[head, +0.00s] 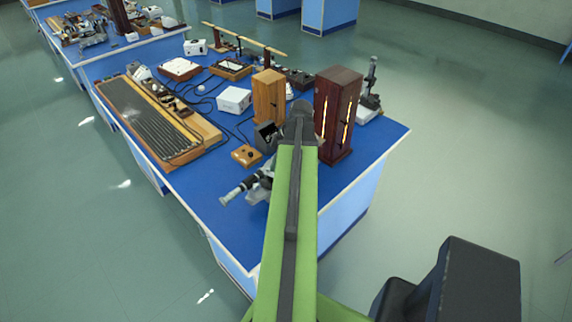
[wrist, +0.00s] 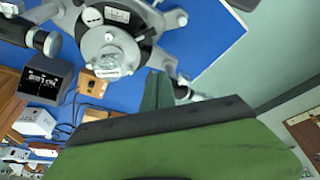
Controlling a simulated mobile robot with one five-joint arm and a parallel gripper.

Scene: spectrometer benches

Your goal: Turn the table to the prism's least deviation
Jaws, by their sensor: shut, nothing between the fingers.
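The spectrometer (wrist: 85,15) is at the top of the wrist view, seen from above, a grey metal instrument on the blue bench. Its round table (wrist: 110,38) carries a small clear prism (wrist: 110,62). A dark telescope tube (wrist: 40,40) points out to the left. In the head view my arm hides most of the spectrometer; a black and silver tube (head: 242,189) sticks out to the left. My gripper (wrist: 157,90) shows in the wrist view as dark green fingers, shut and empty, just right of and below the table. I cannot tell whether it touches the instrument.
A dark display box (wrist: 45,80) and a small wooden box (wrist: 102,83) stand close to the spectrometer. A dark red lamp housing (head: 338,112) with glowing slits and a tall wooden case (head: 268,97) stand behind it. The bench's near left corner is bare.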

